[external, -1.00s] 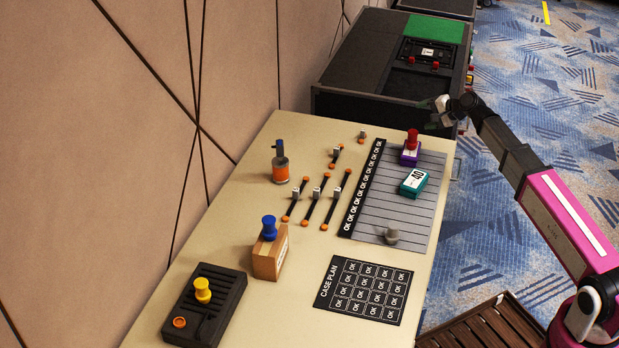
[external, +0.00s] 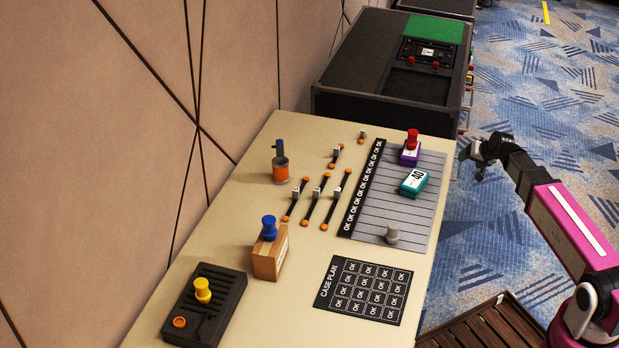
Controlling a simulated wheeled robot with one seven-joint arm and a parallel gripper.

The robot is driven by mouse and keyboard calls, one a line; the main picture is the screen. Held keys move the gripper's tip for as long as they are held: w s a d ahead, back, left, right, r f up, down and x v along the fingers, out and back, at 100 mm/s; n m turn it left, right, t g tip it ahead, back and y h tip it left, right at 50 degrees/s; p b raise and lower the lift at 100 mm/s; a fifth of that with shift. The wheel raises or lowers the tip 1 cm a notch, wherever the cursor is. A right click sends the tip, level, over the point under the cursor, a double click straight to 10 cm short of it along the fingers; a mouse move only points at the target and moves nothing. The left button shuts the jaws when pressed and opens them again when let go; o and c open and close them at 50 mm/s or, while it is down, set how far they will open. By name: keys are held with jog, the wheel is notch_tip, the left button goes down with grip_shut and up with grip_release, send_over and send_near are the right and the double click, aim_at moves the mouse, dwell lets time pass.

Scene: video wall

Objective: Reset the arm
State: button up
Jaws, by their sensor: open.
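My gripper (external: 470,158) is at the right in the external view, just off the right edge of the beige table (external: 215,240). It holds nothing that I can see. Its fingers are small and dark here, and they look spread apart. My arm reaches in from the lower right, with a pink link behind the dark wrist. The gripper is apart from the table's objects.
A black case (external: 350,75) stands behind. Carpet (external: 525,90) is open at right.

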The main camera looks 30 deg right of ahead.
jog(key=s+a+f+n+g, duration=0.1)
jog(key=s+a+f+g, duration=0.1)
jog(key=s+a+f, duration=0.3)
jog(key=s+a+f+n+g, duration=0.1)
jog(key=s+a+f+g, duration=0.15)
jog(key=f, duration=0.55)
jog(key=s+a+f+n+g, duration=0.1)
jog(key=s+a+f+n, duration=0.1)
jog(key=s+a, duration=0.3)
jog(key=s+a+f+n+g, duration=0.2)
jog(key=s+a, duration=0.3)
jog(key=s, duration=0.4)
jog(key=shift+f+h, duration=0.3)
jog(key=shift+f, duration=0.55)
